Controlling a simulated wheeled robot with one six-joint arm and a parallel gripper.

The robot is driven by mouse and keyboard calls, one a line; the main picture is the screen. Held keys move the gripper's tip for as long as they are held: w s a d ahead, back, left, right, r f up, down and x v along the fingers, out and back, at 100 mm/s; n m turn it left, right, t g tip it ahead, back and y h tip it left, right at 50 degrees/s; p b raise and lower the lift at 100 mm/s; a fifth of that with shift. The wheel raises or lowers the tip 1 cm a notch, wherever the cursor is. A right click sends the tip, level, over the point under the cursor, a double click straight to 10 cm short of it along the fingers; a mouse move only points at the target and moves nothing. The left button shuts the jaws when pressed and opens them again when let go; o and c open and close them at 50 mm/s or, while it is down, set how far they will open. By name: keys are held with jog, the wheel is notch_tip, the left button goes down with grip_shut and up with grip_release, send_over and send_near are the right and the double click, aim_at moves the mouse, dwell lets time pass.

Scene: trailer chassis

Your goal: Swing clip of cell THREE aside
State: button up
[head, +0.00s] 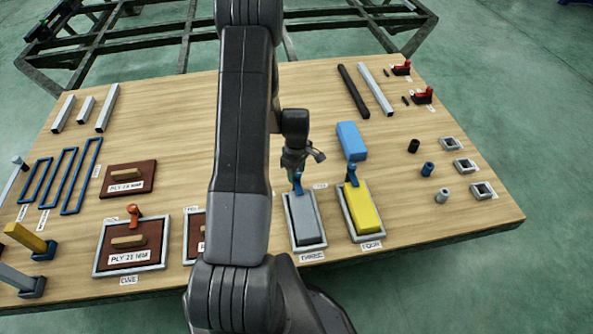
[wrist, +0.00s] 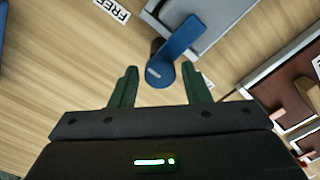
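Cell THREE (head: 323,240) is a light grey frame holding a dark grey block (head: 304,218). Its blue clip (head: 298,182) stands at the far edge, and the clip's arm reaches toward the block. In the wrist view the clip (wrist: 181,40) shows a round blue end near my fingers, with its arm slanting up-right over the frame's edge. My gripper (head: 293,160) is above the far side of cell THREE. In the wrist view my gripper (wrist: 160,87) is open, with the round end just ahead of and between the fingertips. Contact cannot be told.
Cell FOUR (head: 375,225), right of THREE, holds a yellow block (head: 362,208) under another blue clip (head: 351,175). A loose light-blue block (head: 351,141) lies behind it. Cell ONE (head: 100,262) is at left. A FREE label (wrist: 112,9) lies beside the clip. My arm hides the table's middle.

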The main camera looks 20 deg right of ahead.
jog(key=c, duration=0.7)
jog(key=shift+o, duration=0.2)
jog(key=m+b, duration=0.1)
jog(key=m, duration=0.1)
jog(key=shift+m, duration=0.4)
jog(key=m+b, duration=0.1)
jog(key=m, duration=0.2)
jog(key=shift+w+m, duration=0.1)
jog(key=shift+m, duration=0.2)
jog(key=m+b, duration=0.1)
jog(key=m, duration=0.4)
jog(key=shift+m, duration=0.3)
jog(key=m+b, duration=0.1)
jog(key=m, duration=0.4)
jog(key=shift+m, duration=0.3)
